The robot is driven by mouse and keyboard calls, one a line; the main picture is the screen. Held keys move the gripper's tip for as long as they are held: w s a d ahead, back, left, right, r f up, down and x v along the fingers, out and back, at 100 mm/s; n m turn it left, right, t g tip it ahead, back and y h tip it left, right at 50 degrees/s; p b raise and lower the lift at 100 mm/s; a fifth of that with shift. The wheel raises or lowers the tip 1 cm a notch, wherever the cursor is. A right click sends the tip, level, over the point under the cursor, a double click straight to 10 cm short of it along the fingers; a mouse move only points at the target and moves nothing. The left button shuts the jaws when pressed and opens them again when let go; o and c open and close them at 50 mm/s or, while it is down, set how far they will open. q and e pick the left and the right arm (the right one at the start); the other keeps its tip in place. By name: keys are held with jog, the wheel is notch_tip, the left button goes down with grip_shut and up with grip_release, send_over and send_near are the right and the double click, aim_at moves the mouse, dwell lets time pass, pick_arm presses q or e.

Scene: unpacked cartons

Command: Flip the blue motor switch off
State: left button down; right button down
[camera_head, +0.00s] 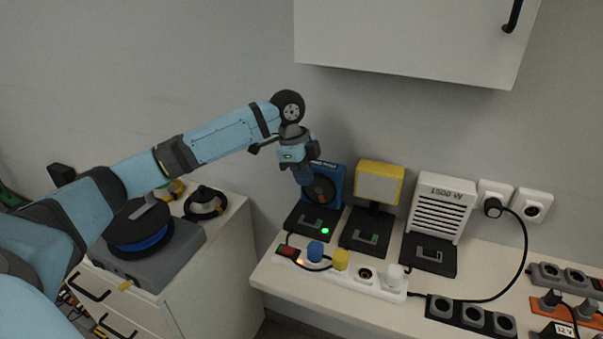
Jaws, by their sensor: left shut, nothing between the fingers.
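The blue motor (337,180) stands on a black base (300,213) at the back of the white counter. It has a dark round disc on its front. A small grey-green switch (309,222) sits on the base, and a green light (325,231) glows beside it. My left gripper (304,182) points down in front of the motor's upper left part, above the switch. It is shut and empty, and it hides part of the motor. I cannot tell whether it touches the motor. My right gripper is not in view.
A yellow lamp (380,184) and a white 1500 W heater (440,205) stand to the right on black bases. A white power strip (378,287) with coloured plugs lies in front. A wall cabinet (410,40) hangs above. A grey device (185,255) stands on the left cabinet.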

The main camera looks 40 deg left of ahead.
aim_at(309, 218)
pick_arm(q)
jog(key=x, duration=0.2)
jog(key=b+x, duration=0.1)
jog(key=x, duration=0.2)
jog(key=a+x, duration=0.1)
jog(key=x, duration=0.2)
jog(key=shift+s+f+b, duration=0.1)
jog(key=shift+f+b, duration=0.1)
jog(key=shift+b, duration=0.2)
jog(key=shift+f, duration=0.65)
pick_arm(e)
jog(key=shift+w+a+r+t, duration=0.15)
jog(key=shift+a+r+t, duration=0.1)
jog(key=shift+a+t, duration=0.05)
